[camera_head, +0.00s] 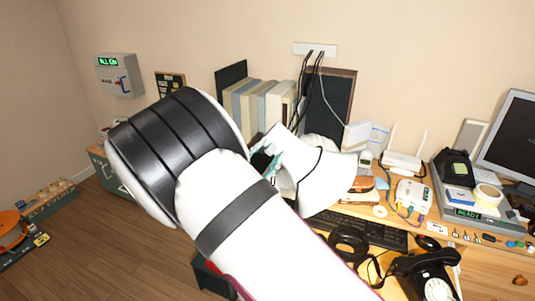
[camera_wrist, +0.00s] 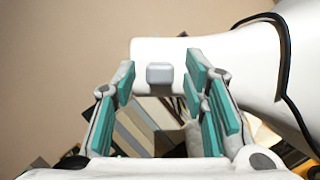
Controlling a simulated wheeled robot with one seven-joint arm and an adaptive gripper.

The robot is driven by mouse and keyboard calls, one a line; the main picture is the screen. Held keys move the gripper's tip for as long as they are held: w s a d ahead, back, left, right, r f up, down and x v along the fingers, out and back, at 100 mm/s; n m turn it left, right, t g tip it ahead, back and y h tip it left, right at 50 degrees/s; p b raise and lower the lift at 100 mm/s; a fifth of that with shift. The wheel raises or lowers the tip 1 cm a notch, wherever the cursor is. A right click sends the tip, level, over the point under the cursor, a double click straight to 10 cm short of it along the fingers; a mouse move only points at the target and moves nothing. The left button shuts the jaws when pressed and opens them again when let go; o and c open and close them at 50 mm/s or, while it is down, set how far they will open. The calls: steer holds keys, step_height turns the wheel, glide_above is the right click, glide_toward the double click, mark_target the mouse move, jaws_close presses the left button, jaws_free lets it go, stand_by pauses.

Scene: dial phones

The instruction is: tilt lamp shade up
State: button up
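The white lamp shade (camera_head: 325,181) is right of my arm in the head view, its wide end toward the right and a black cord across it. In the wrist view the shade (camera_wrist: 250,60) lies sideways, its narrow end ahead of my fingers and its flare at the right. A small grey block (camera_wrist: 159,73) shows on the narrow end. My gripper (camera_wrist: 162,72) is open, its teal pads on either side of that block; I cannot tell whether they touch the shade. In the head view my gripper (camera_head: 266,161) is partly hidden by my arm. The lamp's stand is not clearly visible.
A row of books (camera_head: 262,98) stands behind the shade. A keyboard (camera_head: 362,229), a black dial phone (camera_head: 428,276) and a white router (camera_head: 402,162) are on the desk. A monitor (camera_head: 515,138) stands far right. Cables hang from a wall socket strip (camera_head: 315,49).

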jaws_close()
steer(key=shift+a+f, duration=0.1)
steer(key=shift+w+a+f+n+t+y+b, duration=0.1)
steer(key=shift+a+f+n+t+y, duration=0.15)
steer(key=shift+n, duration=0.45)
steer(key=shift+w+a+f+n+t+y+b, duration=0.1)
steer(key=shift+w+a+n+t+y, duration=0.1)
steer(key=shift+a+n, duration=0.35)
steer(key=shift+w+a+f+n+t+y+b, duration=0.15)
steer(key=shift+f+n+y, duration=0.1)
steer(key=shift+n, duration=0.6)
steer(key=shift+w+a+f+n+t+y, duration=0.2)
steer(key=shift+a+f+n+y, duration=0.3)
steer(key=shift+n, duration=0.7)
steer(key=shift+w+a+f+n+t+y, duration=0.1)
steer(key=shift+a+f+n+t+y, duration=0.35)
steer(key=shift+n, duration=0.75)
steer(key=shift+y, duration=0.25)
jaws_free()
steer(key=shift+r, duration=0.1)
